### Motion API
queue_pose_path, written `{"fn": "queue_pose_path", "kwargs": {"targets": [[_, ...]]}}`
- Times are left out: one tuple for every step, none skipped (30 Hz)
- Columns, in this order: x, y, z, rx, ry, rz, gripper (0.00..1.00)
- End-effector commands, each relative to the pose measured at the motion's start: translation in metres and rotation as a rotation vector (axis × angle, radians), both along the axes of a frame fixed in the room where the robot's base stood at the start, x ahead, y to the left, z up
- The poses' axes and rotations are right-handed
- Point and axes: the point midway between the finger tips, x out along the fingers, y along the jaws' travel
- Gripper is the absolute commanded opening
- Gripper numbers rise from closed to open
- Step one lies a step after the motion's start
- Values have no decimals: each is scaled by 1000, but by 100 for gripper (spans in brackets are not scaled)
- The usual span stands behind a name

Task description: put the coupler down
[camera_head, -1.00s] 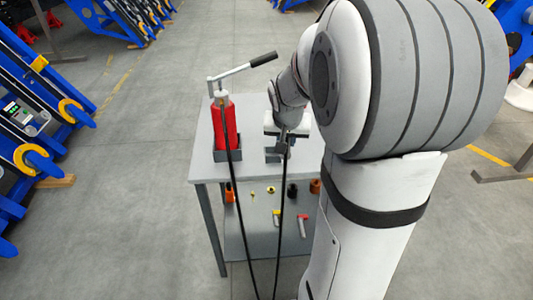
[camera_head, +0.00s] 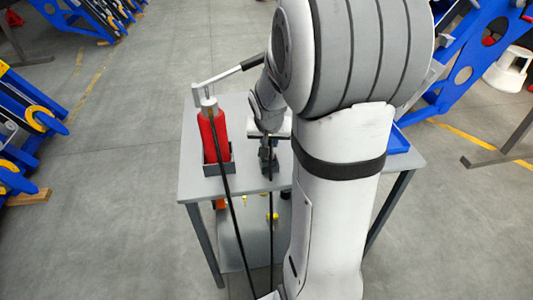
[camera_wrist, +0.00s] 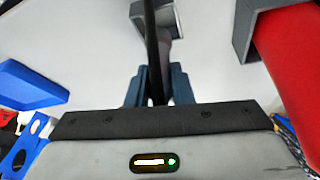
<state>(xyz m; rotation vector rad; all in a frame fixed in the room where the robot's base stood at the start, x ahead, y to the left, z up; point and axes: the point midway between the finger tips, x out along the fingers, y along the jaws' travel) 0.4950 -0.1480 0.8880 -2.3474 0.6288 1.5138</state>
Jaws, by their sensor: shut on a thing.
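My gripper (camera_head: 268,160) is over the grey table, to the right of the red pump, with its fingers shut. In the wrist view the two blue-grey fingers (camera_wrist: 157,88) close around a dark, thin part with a black hose (camera_wrist: 152,45) running away from it. I take this for the coupler, but its shape is mostly hidden. A grey open holder (camera_wrist: 162,18) stands just beyond the fingertips, partly behind the hose. I cannot tell whether the coupler touches it. In the head view the hose (camera_head: 271,222) hangs down over the table's front edge.
The red pump (camera_head: 213,133) with its raised lever stands in a grey tray at the left of the table (camera_head: 193,182). A blue tray (camera_head: 398,142) lies at the right, partly behind my arm. Small parts lie on the shelf below. Bare tabletop lies around the gripper.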

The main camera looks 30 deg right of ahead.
Motion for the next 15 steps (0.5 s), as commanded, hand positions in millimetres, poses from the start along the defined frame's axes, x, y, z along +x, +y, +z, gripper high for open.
{"fn": "queue_pose_path", "kwargs": {"targets": [[0,1,-4,0,1,2,0],[0,1,-6,1,1,2,0],[0,1,-9,0,1,3,0],[1,1,-12,0,1,3,0],[0,2,-15,1,1,4,0],[0,2,-21,1,3,4,0],[0,2,-27,1,3,5,0],[0,2,-32,1,3,4,0],[0,2,-37,1,3,5,0],[0,2,-40,1,2,5,0],[1,2,-41,1,0,6,0],[1,2,-42,1,-1,5,0],[1,2,-41,0,-1,5,0],[1,2,-41,0,-1,5,0],[1,2,-40,0,-1,5,0]]}}
